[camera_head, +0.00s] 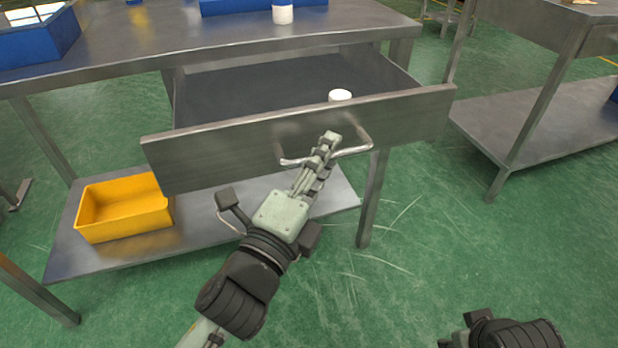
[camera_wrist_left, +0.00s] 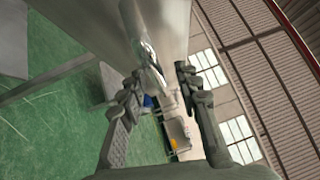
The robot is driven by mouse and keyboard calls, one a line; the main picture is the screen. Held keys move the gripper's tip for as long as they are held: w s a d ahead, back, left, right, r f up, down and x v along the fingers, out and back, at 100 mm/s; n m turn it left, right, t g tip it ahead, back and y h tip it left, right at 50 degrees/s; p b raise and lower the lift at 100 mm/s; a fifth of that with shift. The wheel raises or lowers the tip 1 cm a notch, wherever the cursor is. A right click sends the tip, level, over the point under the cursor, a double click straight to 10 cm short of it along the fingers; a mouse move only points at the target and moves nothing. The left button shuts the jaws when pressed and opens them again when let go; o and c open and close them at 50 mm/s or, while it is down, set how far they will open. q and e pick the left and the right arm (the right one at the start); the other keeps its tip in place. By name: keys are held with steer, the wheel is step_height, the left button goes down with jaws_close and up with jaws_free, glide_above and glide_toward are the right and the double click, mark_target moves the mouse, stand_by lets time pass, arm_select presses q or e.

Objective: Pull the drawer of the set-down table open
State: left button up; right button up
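The drawer (camera_head: 235,142) of the steel set-down table (camera_head: 130,55) stands pulled out, with its dark inside visible. Its front carries a bent metal bar handle (camera_head: 350,152), also seen in the left wrist view (camera_wrist_left: 149,62). My left gripper (camera_head: 329,138) is at the handle, reaching up from below in the head view. In the left wrist view its two fingers (camera_wrist_left: 160,88) stand apart, with the handle bar showing in the gap between them. Whether a finger touches the bar is unclear. Part of my right arm shows at the bottom right edge; its fingers are out of view.
A white round object (camera_head: 340,95) is in the drawer near its front. A white cylinder (camera_head: 282,14) and blue bins (camera_head: 35,38) are on the tabletop. A yellow bin (camera_head: 125,208) sits on the lower shelf. Another steel table (camera_head: 545,110) stands right; green floor lies between.

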arm_select(q)
steer(key=v, duration=1.1)
arm_select(e)
steer(key=shift+s, duration=0.1)
arm_select(q)
steer(key=shift+s, duration=0.1)
steer(key=w+a+f+n+g+y+p, duration=0.1)
steer(key=w+a+f+n+g+y, duration=0.2)
steer(key=a+f+n, duration=0.4)
steer(key=w+a+f+n+g+y+p, duration=0.1)
steer(key=w+a+f+n+y, duration=0.1)
steer(key=a+f+n+y, duration=0.55)
steer(key=s+a+f+n+g+p, duration=0.1)
steer(key=s+a+f+n+g, duration=0.3)
steer(key=f, duration=0.5)
steer(key=s+a+f+n+g, duration=0.5)
steer(key=s+a+f+g, duration=0.1)
steer(key=f, duration=0.4)
steer(key=shift+s+f+p, duration=0.2)
steer(key=shift+s+p, duration=0.2)
steer(key=shift+s, duration=0.45)
arm_select(e)
steer(key=s+a+x, duration=0.1)
steer(key=x, duration=0.8)
steer(key=shift+a+f+g+y, duration=0.25)
steer(key=shift+a+g+y, duration=0.05)
steer(key=shift+a+g, duration=0.1)
